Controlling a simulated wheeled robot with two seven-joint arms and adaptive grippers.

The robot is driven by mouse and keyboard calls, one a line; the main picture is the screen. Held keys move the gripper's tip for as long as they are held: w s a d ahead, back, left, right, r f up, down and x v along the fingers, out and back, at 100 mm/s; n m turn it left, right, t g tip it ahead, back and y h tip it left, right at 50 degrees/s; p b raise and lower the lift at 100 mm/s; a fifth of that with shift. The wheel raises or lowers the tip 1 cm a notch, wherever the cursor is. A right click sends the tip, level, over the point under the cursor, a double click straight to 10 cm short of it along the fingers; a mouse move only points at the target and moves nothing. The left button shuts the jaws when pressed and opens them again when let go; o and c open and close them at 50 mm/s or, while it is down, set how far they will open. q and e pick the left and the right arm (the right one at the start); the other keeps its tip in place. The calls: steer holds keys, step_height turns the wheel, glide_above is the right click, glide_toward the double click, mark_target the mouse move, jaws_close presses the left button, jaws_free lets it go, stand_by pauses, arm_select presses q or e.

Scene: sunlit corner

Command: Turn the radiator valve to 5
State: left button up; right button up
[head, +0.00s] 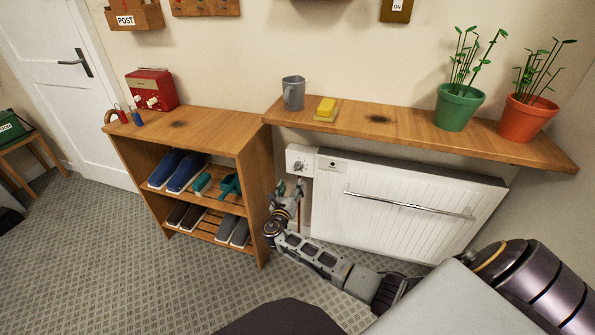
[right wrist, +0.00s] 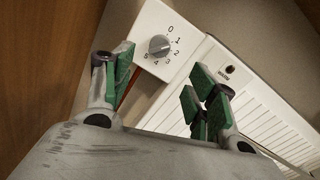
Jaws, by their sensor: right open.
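The radiator valve is a white box (head: 300,159) at the left end of the white radiator (head: 400,200), under the wooden shelf. Its grey knob (right wrist: 159,46) shows in the right wrist view, with the numbers 0 to 5 printed around it. I cannot tell which number the knob points to. My right gripper (head: 289,188) is just below the valve box in the head view. In the right wrist view the right gripper (right wrist: 163,80) is open, its green-padded fingers apart and empty, with the knob beyond them. My left gripper is not in view.
A wooden shoe rack (head: 215,140) stands close to the left of my right gripper. The shelf (head: 400,122) overhangs the valve and holds a grey mug (head: 293,93), a yellow sponge (head: 326,107), a green pot (head: 457,107) and an orange pot (head: 526,118).

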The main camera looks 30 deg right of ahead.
mark_target(298, 169)
steer(key=b+x, duration=0.2)
steer(key=x, duration=0.7)
steer(key=shift+w+d+f+b, duration=0.1)
steer(key=shift+w+d+b, duration=0.05)
steer(key=shift+b, duration=0.25)
steer(key=shift+w+d, duration=0.45)
steer(key=shift+d, duration=0.05)
steer(key=shift+w+d+b, duration=0.15)
steer(key=shift+w+b, duration=0.05)
steer(key=shift+b, duration=0.1)
steer(key=shift+w+d, duration=0.15)
steer(key=shift+d, duration=0.05)
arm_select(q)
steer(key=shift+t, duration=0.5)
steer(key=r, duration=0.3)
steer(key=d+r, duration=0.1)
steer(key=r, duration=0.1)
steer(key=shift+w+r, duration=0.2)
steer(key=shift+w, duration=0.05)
arm_select(e)
steer(key=c, duration=1)
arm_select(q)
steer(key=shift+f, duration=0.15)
arm_select(e)
steer(key=shift+c, duration=0.2)
